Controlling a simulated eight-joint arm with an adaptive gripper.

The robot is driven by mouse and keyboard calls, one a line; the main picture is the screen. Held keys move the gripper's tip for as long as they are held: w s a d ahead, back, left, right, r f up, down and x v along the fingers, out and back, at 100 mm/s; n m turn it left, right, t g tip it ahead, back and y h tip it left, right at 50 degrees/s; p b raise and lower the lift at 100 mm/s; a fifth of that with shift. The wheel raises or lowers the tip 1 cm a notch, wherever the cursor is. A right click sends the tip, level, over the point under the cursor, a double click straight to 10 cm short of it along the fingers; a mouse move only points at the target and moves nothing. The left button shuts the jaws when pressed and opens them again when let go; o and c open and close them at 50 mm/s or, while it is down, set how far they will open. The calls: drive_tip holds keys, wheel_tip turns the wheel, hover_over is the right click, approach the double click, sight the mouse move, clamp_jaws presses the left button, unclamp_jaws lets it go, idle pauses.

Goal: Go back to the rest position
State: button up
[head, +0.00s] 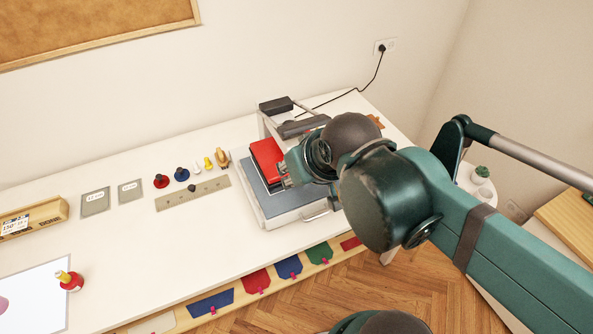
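My arm reaches in from the right side of the head view and its elbow hides part of the table. My gripper (284,176) is at the press-like machine (290,212), close to a red flat piece (267,160) over its grey bed. I cannot tell whether the gripper touches the red piece, or whether its small, partly hidden fingers are open or shut.
The white table (120,250) stands against the wall. Coloured patches hang along the front edge. A cable runs to a wall socket (384,46).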

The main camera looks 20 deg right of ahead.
drive_tip(key=shift+f, duration=0.15)
wheel_tip(320, 180, down, 9)
drive_tip(key=b, duration=0.9)
idle(1.0)
